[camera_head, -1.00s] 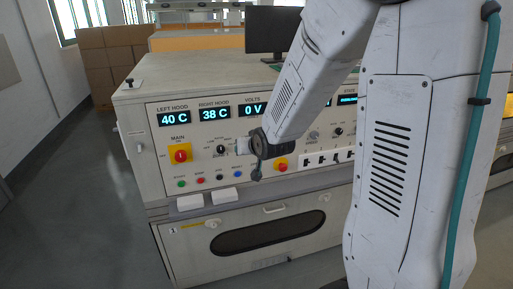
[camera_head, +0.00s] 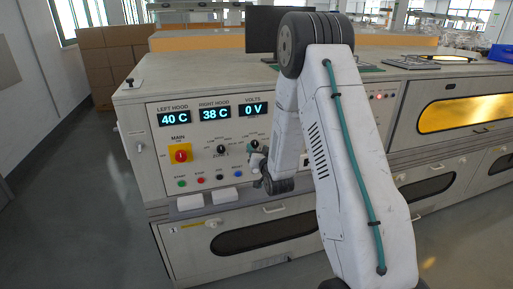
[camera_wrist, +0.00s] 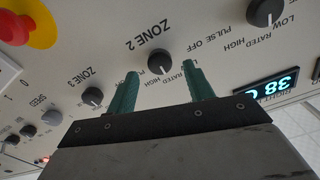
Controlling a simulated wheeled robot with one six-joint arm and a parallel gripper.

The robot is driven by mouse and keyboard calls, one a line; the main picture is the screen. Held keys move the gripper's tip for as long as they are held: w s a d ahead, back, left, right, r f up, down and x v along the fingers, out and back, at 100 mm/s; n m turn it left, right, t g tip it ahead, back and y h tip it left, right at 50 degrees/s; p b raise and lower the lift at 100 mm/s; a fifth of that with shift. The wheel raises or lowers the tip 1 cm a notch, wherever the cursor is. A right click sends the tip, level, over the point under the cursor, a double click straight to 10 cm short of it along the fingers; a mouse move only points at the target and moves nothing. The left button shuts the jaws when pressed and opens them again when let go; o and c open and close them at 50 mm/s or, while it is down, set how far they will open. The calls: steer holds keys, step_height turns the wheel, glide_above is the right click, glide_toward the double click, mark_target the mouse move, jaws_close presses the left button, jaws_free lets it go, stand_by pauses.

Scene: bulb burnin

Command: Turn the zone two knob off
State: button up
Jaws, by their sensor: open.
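The zone two knob (camera_wrist: 161,61) is a round black knob under an upside-down "ZONE 2" label in the wrist view. A white mark shows on its lower part; which setting it points at I cannot tell. My gripper (camera_wrist: 160,67) is open, with one green finger on each side of the knob and nothing held. Whether the fingers touch the knob is unclear. In the head view my gripper (camera_head: 255,160) is at the front of the panel, right of the zone one knob (camera_head: 221,149), and it partly hides the zone two area.
A red-and-yellow main switch (camera_head: 180,154) and several push buttons (camera_head: 201,180) are on the panel. Displays (camera_head: 215,113) read 40 C, 38 C and 0 V.

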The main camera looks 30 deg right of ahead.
mark_target(254, 144)
steer(key=shift+x, duration=1.2)
steer(key=c, duration=1)
